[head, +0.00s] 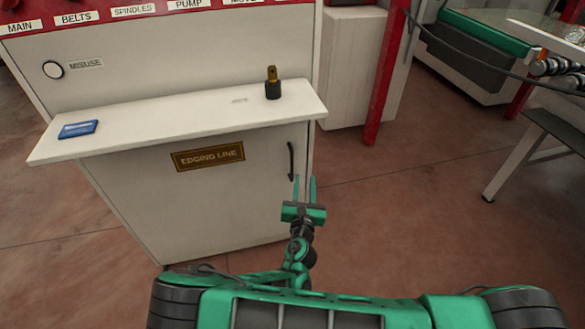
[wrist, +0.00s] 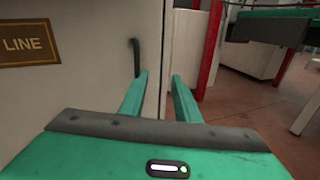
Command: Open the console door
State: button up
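The console door (head: 220,205) is the white front panel under the shelf, with an "EDGING LINE" plate (head: 209,157). It looks shut. Its black vertical bar handle (head: 291,161) is near the door's right edge. In the wrist view the handle (wrist: 136,57) stands just beyond the tip of the left finger. My gripper (head: 305,188) is green, its two fingers apart with nothing between them. In the wrist view my gripper (wrist: 160,85) points toward the door's right edge, and the handle is left of the gap. Contact with the handle cannot be made out.
A white shelf (head: 180,122) juts out above the door, bearing a blue card (head: 78,129) and a key-like brass piece in a black base (head: 272,84). A red post (head: 385,75) and a metal-legged table (head: 520,160) stand at right. The floor right of the console is clear.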

aim_at(292, 164)
jog(key=w+a+n+y, duration=0.1)
jog(key=w, duration=0.2)
jog(key=w+a+f+n, duration=0.1)
jog(key=w+a, duration=0.1)
jog(key=w, duration=0.1)
jog(key=w+a+y, duration=0.1)
jog(key=w, duration=0.2)
jog(key=shift+w+a+f+n+y, duration=0.2)
jog(key=shift+f+n+y, duration=0.1)
jog(key=shift+n, duration=0.1)
grip_shut()
